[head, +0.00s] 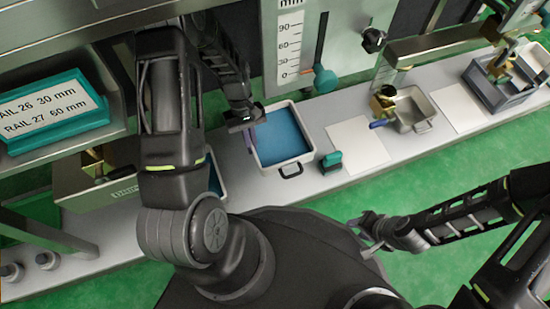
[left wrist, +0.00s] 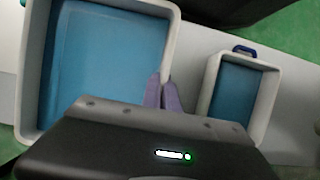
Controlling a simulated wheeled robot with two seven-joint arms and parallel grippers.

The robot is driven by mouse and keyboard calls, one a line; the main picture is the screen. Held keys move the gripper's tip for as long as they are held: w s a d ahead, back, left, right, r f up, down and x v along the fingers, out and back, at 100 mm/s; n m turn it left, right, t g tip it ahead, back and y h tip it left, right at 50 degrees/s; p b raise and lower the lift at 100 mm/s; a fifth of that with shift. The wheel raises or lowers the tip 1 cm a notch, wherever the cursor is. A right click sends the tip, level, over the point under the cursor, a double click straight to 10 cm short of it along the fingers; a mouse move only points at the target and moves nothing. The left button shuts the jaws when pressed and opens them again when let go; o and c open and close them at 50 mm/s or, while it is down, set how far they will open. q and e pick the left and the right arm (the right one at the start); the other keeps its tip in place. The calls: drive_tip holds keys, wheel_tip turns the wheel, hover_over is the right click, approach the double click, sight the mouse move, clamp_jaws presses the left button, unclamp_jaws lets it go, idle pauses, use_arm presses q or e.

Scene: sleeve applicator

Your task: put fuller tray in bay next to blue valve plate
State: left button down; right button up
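A white tray with blue contents (head: 304,154) sits on the grey counter in the head view. It fills the left of the left wrist view (left wrist: 28,80). My left gripper (head: 250,138) is at its side wall; the purple fingers (left wrist: 163,92) sit close together at the wall, apparently one on each side. A second tray (left wrist: 270,92), with a blue handle, stands apart; its blue contents look lower. My arm mostly hides it in the head view. A blue valve handle (head: 380,123) sits beside a metal pan (head: 413,108). My right gripper (head: 366,228) is low, away from the trays; its fingers are unclear.
A white pad (head: 357,142) lies bare between the tray and the blue valve; another pad (head: 462,107) lies beyond the pan. A teal block (head: 332,161) stands between tray and pad. A scale panel (head: 292,45) and a teal rail sign (head: 50,112) stand behind.

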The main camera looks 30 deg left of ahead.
use_arm(q)
wheel_tip(320, 180, down, 5)
drive_tip(key=shift+r+b, duration=0.1)
drive_tip(key=shift+b, duration=1.05)
wheel_tip(320, 180, down, 5)
drive_tip(key=b, duration=0.3)
drive_tip(key=shift+f, duration=0.2)
drive_tip(key=c, duration=1.6)
unclamp_jaws()
drive_tip(key=shift+c, duration=0.2)
